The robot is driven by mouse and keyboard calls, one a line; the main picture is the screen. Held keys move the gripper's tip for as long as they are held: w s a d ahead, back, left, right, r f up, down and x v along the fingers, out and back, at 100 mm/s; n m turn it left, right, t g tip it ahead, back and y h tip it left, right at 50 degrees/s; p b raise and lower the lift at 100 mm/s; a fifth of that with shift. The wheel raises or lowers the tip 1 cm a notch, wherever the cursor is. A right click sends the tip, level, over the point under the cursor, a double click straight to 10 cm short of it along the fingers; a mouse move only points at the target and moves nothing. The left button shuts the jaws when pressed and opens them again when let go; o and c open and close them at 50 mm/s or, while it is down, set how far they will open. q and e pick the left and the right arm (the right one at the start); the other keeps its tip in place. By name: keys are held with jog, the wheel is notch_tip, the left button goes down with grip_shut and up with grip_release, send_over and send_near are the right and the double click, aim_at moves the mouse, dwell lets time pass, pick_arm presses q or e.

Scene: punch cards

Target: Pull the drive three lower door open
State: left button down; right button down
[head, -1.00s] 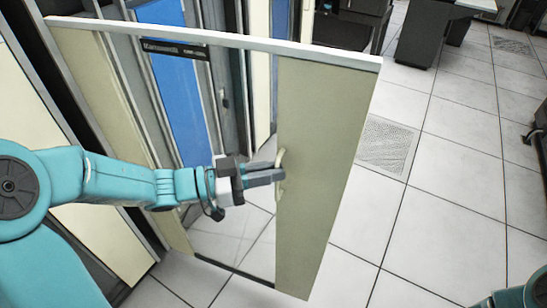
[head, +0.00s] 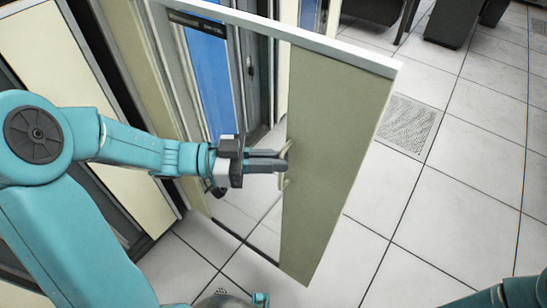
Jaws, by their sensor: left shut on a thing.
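The lower door (head: 335,150) is an olive-beige panel with a white top edge and a see-through section on its left. It stands swung out from the cabinet row, over the floor. Its pale handle (head: 286,181) is on the panel's left part. My left gripper (head: 284,160) comes in from the left and is shut on the handle, whose upper part is partly hidden by the fingers. Only a piece of my right arm shows at the lower right corner. My right gripper is out of view.
Behind the door is a blue panel (head: 210,82) among grey frames. Cream cabinet panels (head: 48,60) line the left. A dark grey unit (head: 445,20) stands at the top. White floor tiles (head: 460,210), with a perforated tile (head: 408,124), lie clear on the right.

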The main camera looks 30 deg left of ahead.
pick_arm(q)
jog(key=c, duration=1.2)
grip_release()
jog(key=p+v, duration=0.1)
jog(key=v, duration=1.5)
jog(key=shift+s+a, duration=0.1)
jog(key=shift+a, duration=0.1)
jog(key=shift+a, duration=0.1)
